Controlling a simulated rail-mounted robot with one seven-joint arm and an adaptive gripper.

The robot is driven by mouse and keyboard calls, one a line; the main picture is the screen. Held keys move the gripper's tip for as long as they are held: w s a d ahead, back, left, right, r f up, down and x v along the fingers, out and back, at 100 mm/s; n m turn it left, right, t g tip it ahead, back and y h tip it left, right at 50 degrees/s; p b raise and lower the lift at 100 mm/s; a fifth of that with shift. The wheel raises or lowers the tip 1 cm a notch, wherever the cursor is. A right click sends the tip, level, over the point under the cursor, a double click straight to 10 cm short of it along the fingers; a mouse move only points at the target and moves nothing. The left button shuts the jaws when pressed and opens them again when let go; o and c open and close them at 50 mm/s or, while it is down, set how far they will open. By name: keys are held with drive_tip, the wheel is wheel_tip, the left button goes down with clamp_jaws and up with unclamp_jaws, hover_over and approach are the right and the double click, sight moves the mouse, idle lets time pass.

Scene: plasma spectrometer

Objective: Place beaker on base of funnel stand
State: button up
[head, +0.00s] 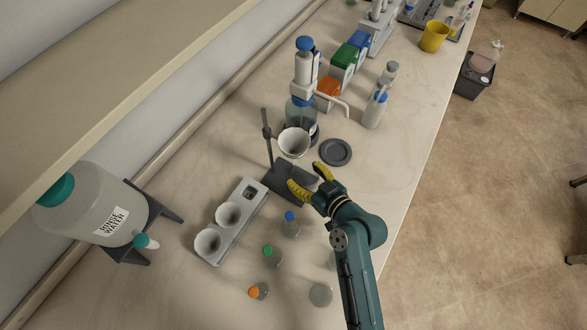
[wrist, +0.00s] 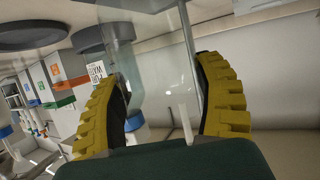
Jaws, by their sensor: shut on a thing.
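My gripper (head: 310,181) is shut with its two yellow fingers spaced apart, low over the right end of the funnel stand's dark base (head: 281,180). In the wrist view, a clear glass beaker (wrist: 160,95) shows faintly between the fingers (wrist: 158,70). In the head view the beaker is too transparent and covered by the fingers to make out. I cannot tell whether its bottom touches the base. The stand's upright rod (head: 267,140) is left of my gripper, and a white funnel (head: 294,142) hangs beyond the fingers.
A grey round disc (head: 336,152) lies just beyond my gripper. A bottle with a blue-topped dispenser (head: 304,75) stands behind the funnel. A grey rack (head: 250,193) with white cups is to the left. Small bottles with blue (head: 290,222), green (head: 270,255) and orange (head: 258,291) caps stand nearer.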

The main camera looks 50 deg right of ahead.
drive_tip(key=w, duration=0.4)
drive_tip(key=shift+a+f, duration=0.35)
drive_tip(key=shift+f, duration=0.05)
drive_tip(key=shift+d+f, duration=0.1)
drive_tip(key=shift+f, duration=0.15)
drive_tip(key=shift+s+f, duration=0.1)
drive_tip(key=shift+s, duration=0.15)
drive_tip(key=shift+w, duration=0.1)
